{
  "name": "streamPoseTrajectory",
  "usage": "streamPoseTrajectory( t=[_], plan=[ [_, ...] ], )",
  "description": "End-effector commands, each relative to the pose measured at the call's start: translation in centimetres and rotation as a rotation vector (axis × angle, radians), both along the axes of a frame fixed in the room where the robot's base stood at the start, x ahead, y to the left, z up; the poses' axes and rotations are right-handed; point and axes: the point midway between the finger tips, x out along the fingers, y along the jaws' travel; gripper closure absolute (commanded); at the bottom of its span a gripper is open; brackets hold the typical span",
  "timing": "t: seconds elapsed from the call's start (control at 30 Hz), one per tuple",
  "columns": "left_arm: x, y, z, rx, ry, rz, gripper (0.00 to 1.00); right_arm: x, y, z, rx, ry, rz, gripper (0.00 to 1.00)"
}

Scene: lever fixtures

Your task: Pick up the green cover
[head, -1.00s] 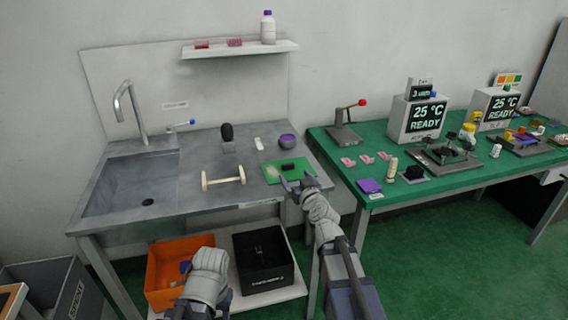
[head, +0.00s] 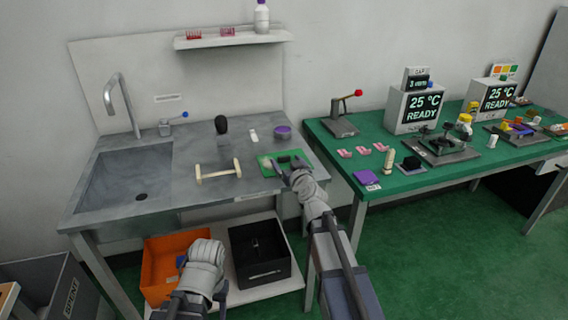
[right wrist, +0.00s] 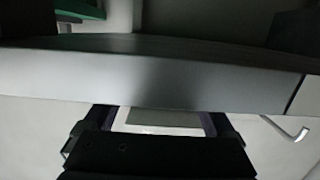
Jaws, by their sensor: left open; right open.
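A flat green piece (head: 266,163), the only green item on the grey counter, lies near its right front edge with a small dark object (head: 284,159) on it. I cannot tell if this flat piece is the green cover. My right gripper (head: 289,169) is open and empty at its front edge, and its fingers partly hide it. In the right wrist view, a grey edge fills the middle and no cover shows clearly. My left gripper (head: 198,300) is low at the front, away from the counter, with its fingers mostly hidden.
A pale wooden-looking handle (head: 218,172), a purple bowl (head: 283,132) and a dark knob (head: 221,124) stand on the counter. The sink (head: 125,180) is left. Orange (head: 160,262) and black (head: 262,275) crates sit below. A green table (head: 420,183) with equipment stands right.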

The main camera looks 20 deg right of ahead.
Motion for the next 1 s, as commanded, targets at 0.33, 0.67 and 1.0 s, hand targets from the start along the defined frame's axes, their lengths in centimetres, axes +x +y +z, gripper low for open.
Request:
streamPoseTrajectory(
  t=[0.33, 0.67, 1.0],
  plan=[
    [0.0, 0.0, -0.6, 0.0, 0.0, 0.0, 0.5, 3.6, 0.1, -0.6, 0.0, 0.0, 0.0, 0.1],
    [0.0, 0.0, -0.6, 0.0, 0.0, 0.0, 0.5, 3.5, 0.1, -0.6, -0.001, 0.0, 0.0, 0.34],
    [0.0, 0.0, -0.6, 0.0, 0.0, 0.0, 0.5, 3.5, 0.0, -0.6, -0.001, 0.0, 0.0, 0.72]
  ],
)
